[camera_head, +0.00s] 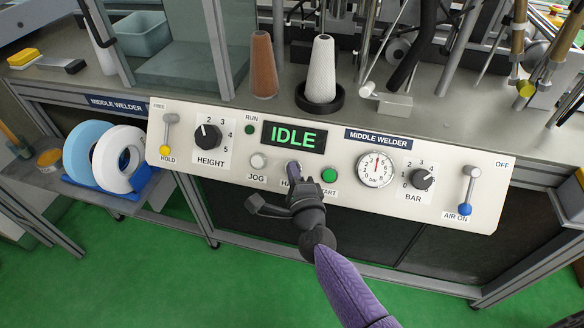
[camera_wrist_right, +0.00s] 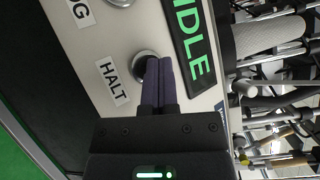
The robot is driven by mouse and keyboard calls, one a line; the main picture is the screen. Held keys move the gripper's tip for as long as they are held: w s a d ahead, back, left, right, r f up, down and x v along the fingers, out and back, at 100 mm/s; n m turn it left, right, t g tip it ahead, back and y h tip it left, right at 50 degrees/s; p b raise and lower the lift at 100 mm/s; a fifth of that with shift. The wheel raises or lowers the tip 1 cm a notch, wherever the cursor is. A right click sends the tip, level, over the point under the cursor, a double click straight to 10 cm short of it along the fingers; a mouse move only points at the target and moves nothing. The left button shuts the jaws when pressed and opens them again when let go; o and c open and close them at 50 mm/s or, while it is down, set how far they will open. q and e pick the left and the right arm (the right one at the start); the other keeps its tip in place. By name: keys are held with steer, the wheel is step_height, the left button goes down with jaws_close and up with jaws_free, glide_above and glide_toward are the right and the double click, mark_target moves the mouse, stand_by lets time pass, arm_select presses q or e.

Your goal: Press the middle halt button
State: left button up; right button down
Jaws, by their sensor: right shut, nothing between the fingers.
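The middle welder's pale control panel (camera_head: 225,176) carries a row of buttons under a display that reads IDLE (camera_head: 294,137). My right gripper (camera_head: 294,175) is shut and empty, with its purple fingertips at the halt button, between the jog button (camera_head: 258,161) and the green start button (camera_head: 329,175). In the right wrist view, the shut fingers (camera_wrist_right: 157,66) lie over the metal halt button (camera_wrist_right: 140,60), beside the HALT label (camera_wrist_right: 113,81). My left gripper is not in view.
On the panel are a height knob (camera_head: 207,137), a pressure gauge (camera_head: 375,169), a bar knob (camera_head: 422,178) and levers at both ends. Yarn cones (camera_head: 321,75) and machine rods stand behind. White and blue rolls (camera_head: 118,160) sit at left. Green floor lies in front.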

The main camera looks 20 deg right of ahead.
arm_select(q)
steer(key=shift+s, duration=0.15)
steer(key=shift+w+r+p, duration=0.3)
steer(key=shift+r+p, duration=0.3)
steer(key=shift+p, duration=0.05)
arm_select(e)
steer(key=shift+s+a+r, duration=0.3)
steer(key=shift+s+r, duration=0.15)
steer(key=shift+s, duration=0.05)
arm_select(q)
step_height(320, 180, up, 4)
steer(key=p, duration=0.3)
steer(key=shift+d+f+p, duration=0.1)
steer(key=shift+p, duration=0.3)
arm_select(e)
steer(key=s+a+r, duration=0.2)
steer(key=s+r, duration=0.1)
steer(key=shift+s+r, duration=0.1)
